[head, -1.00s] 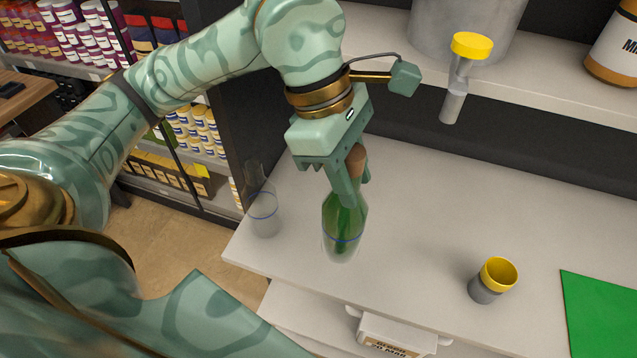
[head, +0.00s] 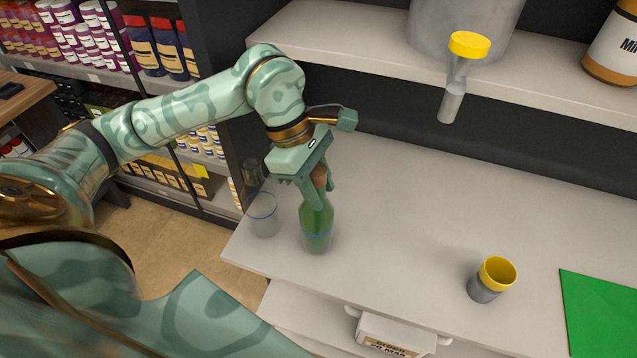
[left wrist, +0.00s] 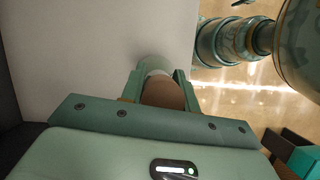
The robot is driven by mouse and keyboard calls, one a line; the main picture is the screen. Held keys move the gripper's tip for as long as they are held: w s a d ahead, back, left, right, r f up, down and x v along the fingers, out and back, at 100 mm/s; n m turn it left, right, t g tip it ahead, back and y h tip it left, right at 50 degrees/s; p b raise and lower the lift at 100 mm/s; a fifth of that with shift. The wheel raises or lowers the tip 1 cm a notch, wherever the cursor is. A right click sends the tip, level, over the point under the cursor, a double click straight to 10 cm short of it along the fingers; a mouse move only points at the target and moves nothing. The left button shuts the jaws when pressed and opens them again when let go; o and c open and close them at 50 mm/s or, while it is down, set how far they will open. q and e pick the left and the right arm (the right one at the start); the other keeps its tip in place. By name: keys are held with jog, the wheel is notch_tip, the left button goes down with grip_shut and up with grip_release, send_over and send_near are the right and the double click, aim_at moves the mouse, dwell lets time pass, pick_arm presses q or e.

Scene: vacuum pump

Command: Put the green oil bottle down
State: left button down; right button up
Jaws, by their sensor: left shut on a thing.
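The green oil bottle (head: 316,230) is upright near the left end of the white counter (head: 400,220), with a brown stopper at its top. My left gripper (head: 318,186) is shut on its neck from above. In the left wrist view the brown stopper (left wrist: 163,93) sits between the two fingers (left wrist: 160,82). The bottle's base looks at or very close to the counter; I cannot tell whether it touches. My right gripper is not in view.
A clear empty bottle (head: 264,215) stands just left of the green one. A yellow-rimmed cup (head: 494,278) and a green mat (head: 602,315) are to the right. A yellow-topped funnel (head: 462,70) is at the back shelf. The counter between is clear.

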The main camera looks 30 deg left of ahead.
pick_arm(q)
jog(key=shift+f, duration=0.15)
jog(key=c, duration=1)
grip_release()
jog(key=shift+c, duration=0.2)
jog(key=shift+r, duration=0.2)
jog(key=v, duration=1.2)
